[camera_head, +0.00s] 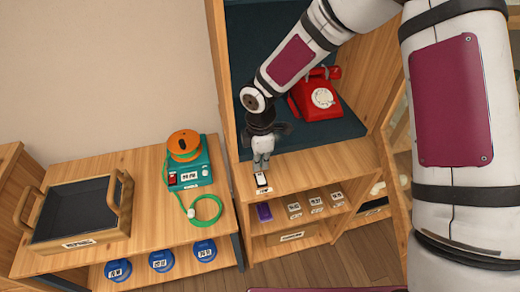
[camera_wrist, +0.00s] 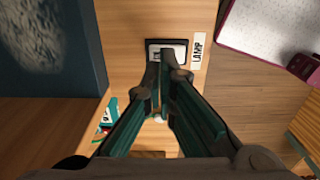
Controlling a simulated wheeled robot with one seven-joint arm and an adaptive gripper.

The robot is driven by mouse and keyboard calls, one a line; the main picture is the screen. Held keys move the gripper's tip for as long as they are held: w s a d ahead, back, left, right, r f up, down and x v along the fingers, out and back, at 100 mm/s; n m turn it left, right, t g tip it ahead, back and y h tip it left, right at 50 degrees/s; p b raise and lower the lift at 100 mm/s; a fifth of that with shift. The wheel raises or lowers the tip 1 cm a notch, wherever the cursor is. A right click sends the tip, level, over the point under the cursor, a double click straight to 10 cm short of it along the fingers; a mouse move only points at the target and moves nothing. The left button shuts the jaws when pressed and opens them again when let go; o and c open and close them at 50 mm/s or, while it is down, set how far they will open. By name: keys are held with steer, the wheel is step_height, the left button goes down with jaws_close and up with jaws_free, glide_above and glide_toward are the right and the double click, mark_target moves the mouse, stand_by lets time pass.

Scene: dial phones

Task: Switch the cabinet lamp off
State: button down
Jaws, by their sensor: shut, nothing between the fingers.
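The lamp switch (camera_head: 261,179) is a small black-framed white rocker on the wooden ledge at the cabinet's front. It shows in the wrist view (camera_wrist: 153,46) beside a white label reading LAMP (camera_wrist: 199,50). My gripper (camera_head: 261,164) points down just behind the switch in the head view. In the wrist view my gripper (camera_wrist: 167,68) has its fingertips together with nothing between them, and they cover part of the rocker. I cannot tell whether they touch it. The wooden cabinet (camera_head: 215,60) stands behind; I cannot make out the lamp itself.
A red dial phone (camera_head: 322,97) sits on the cabinet's dark blue floor, right of my arm. A teal device with an orange top (camera_head: 184,150) and a wooden tray (camera_head: 78,210) stand on the left table. Labelled items, one purple (camera_head: 264,212), lie on the shelf below.

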mark_target(261, 179)
steer(key=shift+f, duration=1.7)
steer(key=shift+f, duration=0.1)
steer(key=shift+w+f+b, duration=0.1)
steer(key=shift+f+b, duration=0.15)
steer(key=shift+b, duration=0.05)
steer(key=shift+s, duration=0.2)
steer(key=shift+s+d+r+p, duration=0.2)
steer(key=shift+s+p, duration=0.3)
steer(key=shift+s, duration=0.1)
